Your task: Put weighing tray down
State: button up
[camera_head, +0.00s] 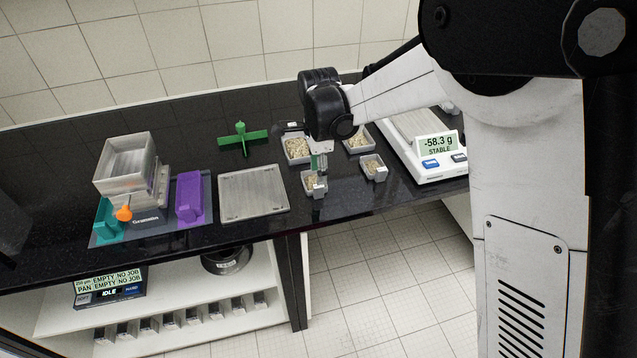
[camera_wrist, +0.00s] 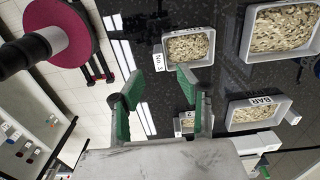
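Several small grey trays of pale grainy material stand on the black bench; I cannot tell which is the weighing tray. The front-left tray (camera_head: 309,190) is directly below my gripper (camera_head: 319,174) in the head view, partly hidden by the fingers. In the wrist view, my gripper (camera_wrist: 158,80) has its green fingers spread apart, with nothing seen between them. A labelled tray (camera_wrist: 188,62) lies just beyond the right fingertip. Another tray (camera_wrist: 181,126) is partly hidden behind the right finger. A tray labelled BAR (camera_wrist: 257,112) stands farther right.
Other trays (camera_head: 298,150) (camera_head: 373,167) stand close by. The balance (camera_head: 430,160) at the right reads -58.3 g, STABLE. Left are a flat grey plate (camera_head: 253,193), a green cross-shaped piece (camera_head: 242,138), a purple block (camera_head: 189,197) and a sieve stack (camera_head: 125,165). The bench's front edge is near.

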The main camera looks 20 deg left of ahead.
notch_tip(320, 180, up, 6)
jog(key=shift+f, duration=0.1)
jog(key=s+d+r+n+t, duration=0.1)
jog(key=s+d+r+n, duration=0.2)
jog(key=d, duration=0.4)
jog(key=s+d+r+n+t+y, duration=0.1)
jog(key=s+d+r, duration=0.1)
jog(key=d+r, duration=0.4)
jog(key=s+d+r+n+t, duration=0.1)
jog(key=s+d+r, duration=0.2)
jog(key=d, duration=0.5)
jog(key=s+d+f+n+t+h, duration=0.1)
jog(key=s+d+n+t, duration=0.3)
jog(key=s+d, duration=1.1)
jog(key=d+n, duration=0.1)
jog(key=n, duration=0.1)
jog(key=shift+f+n, duration=0.15)
jog(key=shift+n, duration=0.25)
jog(key=shift+s, duration=0.1)
